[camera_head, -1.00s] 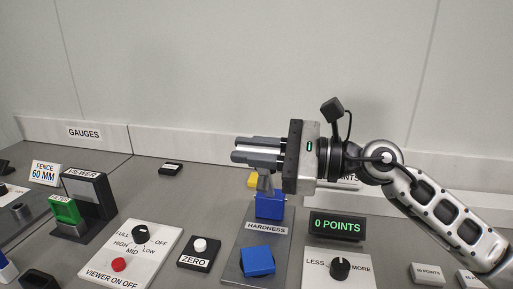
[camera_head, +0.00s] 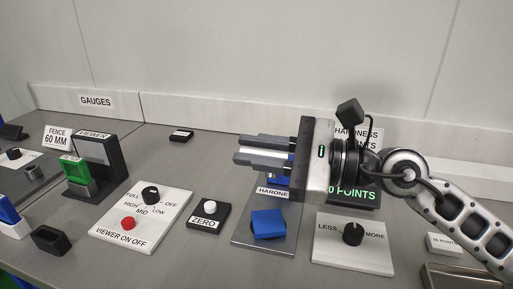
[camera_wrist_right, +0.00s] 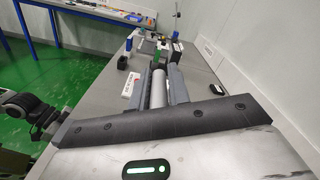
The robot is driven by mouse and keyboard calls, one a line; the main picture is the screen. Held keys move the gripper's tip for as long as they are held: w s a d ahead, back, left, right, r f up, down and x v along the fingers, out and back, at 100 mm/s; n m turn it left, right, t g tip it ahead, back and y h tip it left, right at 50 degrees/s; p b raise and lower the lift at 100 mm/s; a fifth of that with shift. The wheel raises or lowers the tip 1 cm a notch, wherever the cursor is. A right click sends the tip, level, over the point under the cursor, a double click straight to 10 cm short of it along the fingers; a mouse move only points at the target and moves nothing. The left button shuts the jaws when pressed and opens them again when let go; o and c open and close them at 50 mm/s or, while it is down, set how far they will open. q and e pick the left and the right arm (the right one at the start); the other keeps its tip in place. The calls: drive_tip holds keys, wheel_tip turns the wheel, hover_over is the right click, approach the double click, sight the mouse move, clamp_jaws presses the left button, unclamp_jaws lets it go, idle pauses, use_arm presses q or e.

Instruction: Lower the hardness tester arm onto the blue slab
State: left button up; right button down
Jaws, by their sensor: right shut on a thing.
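The blue slab (camera_head: 268,224) lies on the grey base plate (camera_head: 285,240) of the hardness tester. My right gripper (camera_head: 240,149) is level, pointing left, above and behind the slab in the head view. It is shut on a pale round bar (camera_head: 265,151), apparently the tester arm, which also shows between the fingers in the right wrist view (camera_wrist_right: 158,88). The blue tester body (camera_head: 281,181) and the HARDNESS label are mostly hidden by my gripper.
A points display (camera_head: 355,195) is partly hidden behind my right gripper. A LESS/MORE knob panel (camera_head: 352,244) stands right of the slab, the ZERO button (camera_head: 208,212) left of it. The viewer panel (camera_head: 145,215) is further left.

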drive_tip(key=c, duration=1.4)
unclamp_jaws()
drive_tip(key=shift+w+f, duration=0.1)
drive_tip(key=shift+f, duration=0.05)
use_arm(q)
drive_tip(key=shift+w, duration=0.15)
use_arm(e)
drive_tip(key=shift+d, duration=0.1)
drive_tip(key=shift+d, duration=0.3)
use_arm(q)
drive_tip(key=f+b, duration=0.1)
drive_tip(key=b, duration=0.2)
drive_tip(key=shift+f, duration=0.2)
use_arm(e)
drive_tip(key=v, duration=0.7)
drive_tip(key=shift+a, duration=0.1)
